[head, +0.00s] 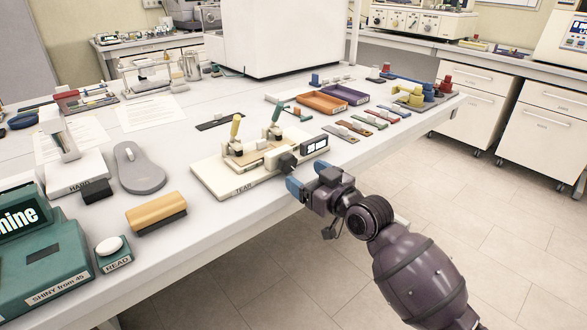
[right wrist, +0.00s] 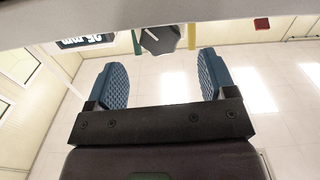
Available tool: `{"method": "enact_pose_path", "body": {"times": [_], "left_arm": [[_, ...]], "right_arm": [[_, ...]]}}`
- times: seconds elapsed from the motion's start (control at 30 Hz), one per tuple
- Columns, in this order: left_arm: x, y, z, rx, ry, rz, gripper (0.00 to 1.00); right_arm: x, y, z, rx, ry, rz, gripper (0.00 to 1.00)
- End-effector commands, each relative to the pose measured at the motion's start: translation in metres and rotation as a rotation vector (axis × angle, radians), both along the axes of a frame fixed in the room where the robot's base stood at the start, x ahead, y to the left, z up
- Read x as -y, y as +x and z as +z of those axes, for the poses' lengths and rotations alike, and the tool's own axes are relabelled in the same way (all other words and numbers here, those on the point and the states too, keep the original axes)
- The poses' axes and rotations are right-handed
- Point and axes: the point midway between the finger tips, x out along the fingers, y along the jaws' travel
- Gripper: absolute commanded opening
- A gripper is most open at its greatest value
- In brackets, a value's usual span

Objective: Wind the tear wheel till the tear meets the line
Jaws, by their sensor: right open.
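The tear tester (head: 213,178) is a white base marked TEAR at the table's front edge. Two clamps with a yellow handle (head: 236,125) and a green handle (head: 277,110) stand over a tan strip (head: 255,156). The black tear wheel (head: 287,163) is on its front side, beside a small readout (head: 315,144). My right gripper (head: 307,178) is open and empty just in front of the wheel. In the right wrist view the wheel (right wrist: 163,39) lies ahead, between the blue fingers and apart from them. The tear and its line are too small to make out. My left gripper is not in view.
A wooden-backed brush (head: 157,212), a grey sole shape (head: 138,168) and the green Shine device (head: 45,258) stand to the left. Orange (head: 320,103) and purple (head: 346,94) trays and colored strips lie behind right. The floor in front of the table is free.

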Motion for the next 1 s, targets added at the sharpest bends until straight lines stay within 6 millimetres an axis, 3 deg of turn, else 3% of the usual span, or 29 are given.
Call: {"method": "enact_pose_path", "body": {"times": [0.3, 0.73, 0.77, 1.0], "left_arm": [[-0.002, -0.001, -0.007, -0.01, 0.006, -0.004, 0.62], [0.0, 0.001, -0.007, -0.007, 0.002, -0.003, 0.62], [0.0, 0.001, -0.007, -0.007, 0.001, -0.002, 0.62], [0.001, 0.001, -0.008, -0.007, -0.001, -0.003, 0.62]], "right_arm": [[-0.023, 0.033, -0.002, -0.002, 0.001, -0.001, 0.77], [-0.028, 0.04, 0.0, 0.001, -0.001, -0.002, 0.77], [-0.028, 0.04, 0.0, 0.001, -0.001, -0.002, 0.76], [-0.028, 0.04, 0.0, 0.001, -0.001, -0.002, 0.39]]}}
